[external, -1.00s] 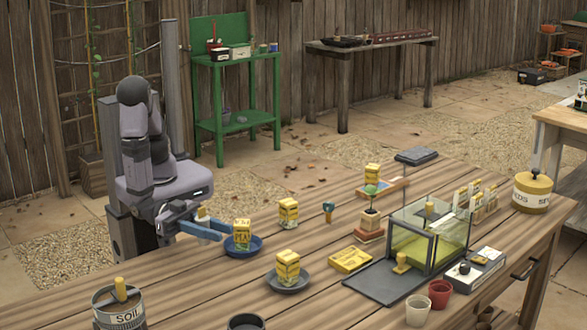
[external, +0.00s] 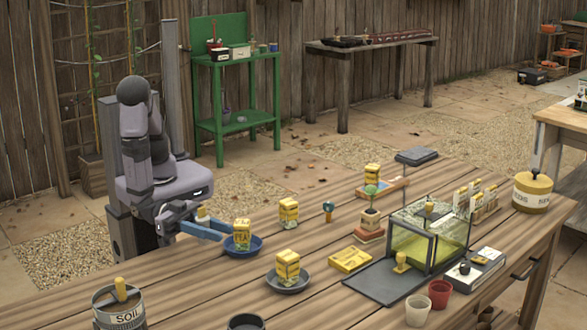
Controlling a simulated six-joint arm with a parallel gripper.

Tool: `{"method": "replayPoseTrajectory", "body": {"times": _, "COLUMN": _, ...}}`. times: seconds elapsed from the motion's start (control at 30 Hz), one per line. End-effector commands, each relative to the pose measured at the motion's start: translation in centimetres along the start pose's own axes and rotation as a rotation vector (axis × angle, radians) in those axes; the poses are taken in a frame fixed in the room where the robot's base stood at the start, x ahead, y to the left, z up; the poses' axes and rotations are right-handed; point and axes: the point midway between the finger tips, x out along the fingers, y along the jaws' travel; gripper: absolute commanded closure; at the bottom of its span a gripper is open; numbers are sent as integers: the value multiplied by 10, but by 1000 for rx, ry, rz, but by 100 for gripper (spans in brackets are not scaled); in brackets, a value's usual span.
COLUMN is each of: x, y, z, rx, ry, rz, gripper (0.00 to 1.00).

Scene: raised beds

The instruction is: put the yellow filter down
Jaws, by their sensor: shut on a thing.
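Nothing in view is plainly a filter; the yellow thing at my gripper is a yellow box with dark lettering (external: 242,231). My gripper (external: 229,233) reaches in from the left with its blue fingers low over the table, and it is shut on this box. The box is upright in or just over a dark blue saucer (external: 257,250); I cannot tell whether its base touches. The fingers hide part of the box's left side and of the saucer. A small yellow-topped thing (external: 202,213) shows by the fingers; its base is hidden.
A soil tin (external: 121,312) stands at the front left. A glass case (external: 413,245) and a flat yellow packet (external: 350,260) lie further right.

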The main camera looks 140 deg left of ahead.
Motion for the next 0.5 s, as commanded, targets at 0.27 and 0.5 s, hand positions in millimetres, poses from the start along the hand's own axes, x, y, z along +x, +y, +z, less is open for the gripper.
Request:
{"method": "replayPoseTrajectory", "body": {"times": 0.27, "x": 9, "y": 0, "z": -6, "rx": -3, "ry": 2, "rz": 4, "gripper": 96}}
{"method": "replayPoseTrajectory", "body": {"times": 0.5, "x": 51, "y": -4, "z": -39, "rx": -7, "ry": 8, "rz": 35, "gripper": 96}}
